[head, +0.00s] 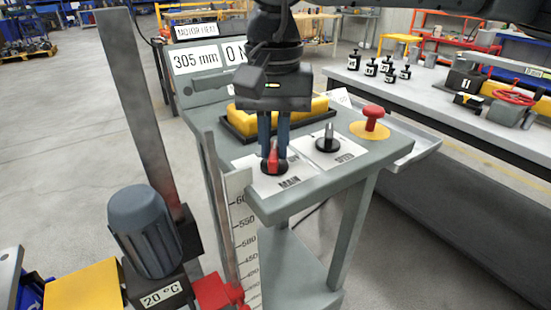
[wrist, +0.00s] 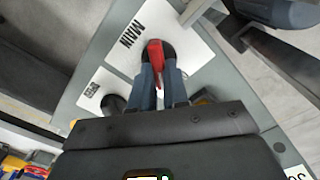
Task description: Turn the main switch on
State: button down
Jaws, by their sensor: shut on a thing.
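The main switch is a red handle (head: 274,161) on a black round base, on a white plate marked MAIN (head: 287,183) at the front left of the grey console. It also shows in the wrist view as a red handle (wrist: 155,53) on its black base (wrist: 168,51). My gripper (head: 273,150) points down from above with its blue-grey fingers on either side of the red handle. In the wrist view my gripper (wrist: 158,72) is shut on the handle. The fingers hide part of the handle and its base.
Next to it on the console (head: 305,192) are a black SPEED knob (head: 328,138), a red mushroom button (head: 372,115) on a yellow base, and a yellow block (head: 312,106) in a black tray. A grey motor (head: 146,230) and a tall post (head: 140,100) stand to the left.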

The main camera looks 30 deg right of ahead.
aim_at(272, 148)
jog(key=n+b, duration=0.2)
jog(key=n, duration=0.1)
jog(key=shift+a+f+n, duration=0.1)
jog(key=shift+f+n, duration=0.05)
jog(key=shift+n, duration=0.15)
jog(key=shift+w+a+n+b, duration=0.1)
jog(key=shift+n+b, duration=0.9)
jog(key=shift+n, duration=0.8)
jog(key=shift+r, duration=0.2)
jog(key=c, duration=1.1)
grip_release()
notch_tip(272, 148, up, 8)
jog(key=shift+f+p, duration=0.1)
jog(key=shift+p, duration=0.2)
